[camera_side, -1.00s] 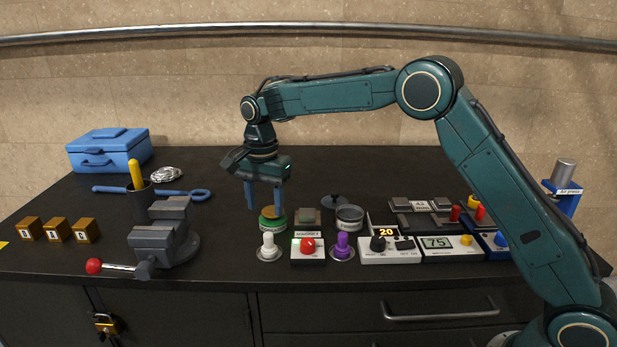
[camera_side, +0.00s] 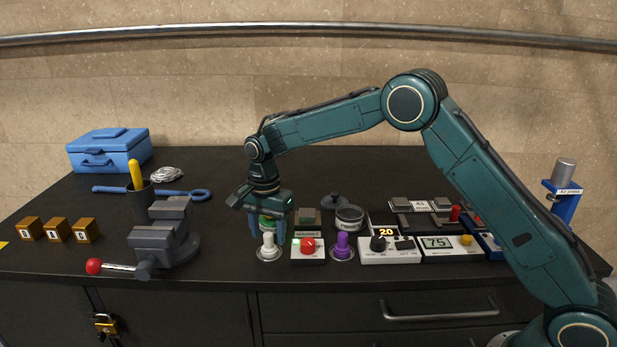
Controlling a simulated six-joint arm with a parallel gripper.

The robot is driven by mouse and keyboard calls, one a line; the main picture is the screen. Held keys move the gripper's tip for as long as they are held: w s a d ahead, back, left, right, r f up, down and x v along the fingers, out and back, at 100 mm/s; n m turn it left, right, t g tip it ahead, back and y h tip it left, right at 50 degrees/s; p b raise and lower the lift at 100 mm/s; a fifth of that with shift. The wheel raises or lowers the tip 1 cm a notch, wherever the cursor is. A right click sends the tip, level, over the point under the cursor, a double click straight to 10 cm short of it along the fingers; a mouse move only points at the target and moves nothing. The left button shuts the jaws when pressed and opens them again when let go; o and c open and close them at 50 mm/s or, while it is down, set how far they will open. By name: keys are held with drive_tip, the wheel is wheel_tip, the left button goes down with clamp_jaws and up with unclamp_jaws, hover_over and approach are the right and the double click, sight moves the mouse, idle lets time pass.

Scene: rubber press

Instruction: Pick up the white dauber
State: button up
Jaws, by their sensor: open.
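The white dauber (camera_side: 268,246) stands upright on a small round base near the front edge of the bench. My gripper (camera_side: 267,241) is open and low, with its blue fingers on either side of the white dauber's upper part in this view. I cannot tell whether the fingers touch it or how they line up in depth. A green-topped round tin (camera_side: 267,223) is partly hidden behind the gripper.
A red-button box (camera_side: 307,248) and a purple dauber (camera_side: 343,246) stand close to the right. A dial box (camera_side: 390,250) is beyond them. A grey vise (camera_side: 165,240) is to the left, with a bare strip of bench between it and the dauber.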

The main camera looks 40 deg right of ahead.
drive_tip(key=shift+f, duration=0.95)
clamp_jaws()
